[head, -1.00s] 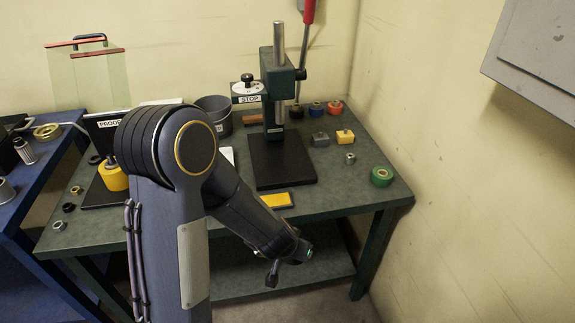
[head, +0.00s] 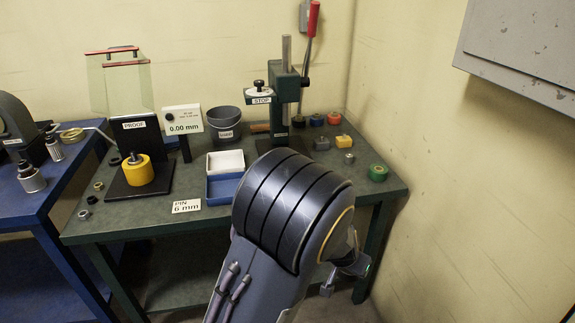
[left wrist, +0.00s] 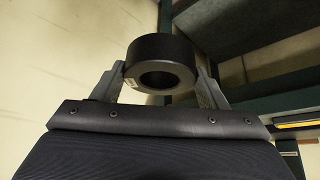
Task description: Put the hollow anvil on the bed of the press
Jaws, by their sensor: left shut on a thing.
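The hollow anvil, seen as a short black cylinder with a round hole (left wrist: 160,50), is held between the two fingers of my left gripper (left wrist: 160,78) in the left wrist view. In the head view the left gripper (head: 350,268) is low, by the bench's right front, partly hidden behind my arm; the anvil cannot be made out there. The green press (head: 288,88) stands at the back of the bench. Only the rear of its black bed (head: 263,146) shows; my arm hides the rest. My right gripper is not in view.
A tray (head: 226,162), a bucket (head: 226,122) and the proof stand (head: 136,136) are to the left. A wall cabinet (head: 525,50) hangs at right.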

